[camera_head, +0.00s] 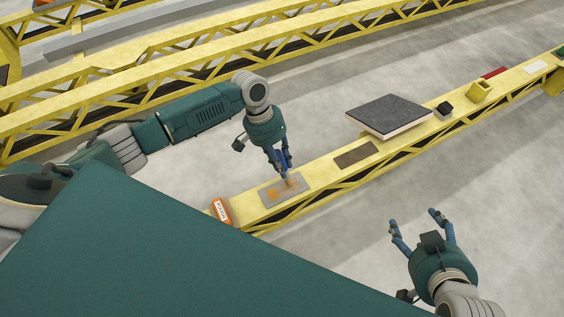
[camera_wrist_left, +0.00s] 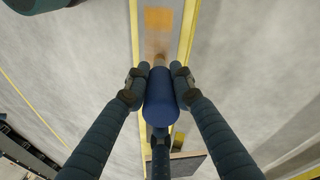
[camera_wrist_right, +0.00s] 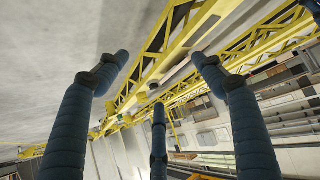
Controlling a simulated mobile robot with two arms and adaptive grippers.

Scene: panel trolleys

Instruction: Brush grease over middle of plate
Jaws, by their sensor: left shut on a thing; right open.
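The grey plate (camera_head: 302,184) lies on the yellow beam. It carries an orange patch (camera_wrist_left: 158,18) and a fainter brownish smear (camera_wrist_left: 159,47) beside it. My left gripper (camera_head: 284,166) is shut on the blue handle of a brush (camera_wrist_left: 160,100). The brush points down over the plate; its tip is at or just above the surface, and I cannot tell if it touches. In the left wrist view the handle hides the bristles. My right gripper (camera_head: 413,219) is open and empty, off to the right of the beam; its spread fingers also show in the right wrist view (camera_wrist_right: 160,58).
Other yellow trusses (camera_head: 150,85) run behind. Grey floor is clear around.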

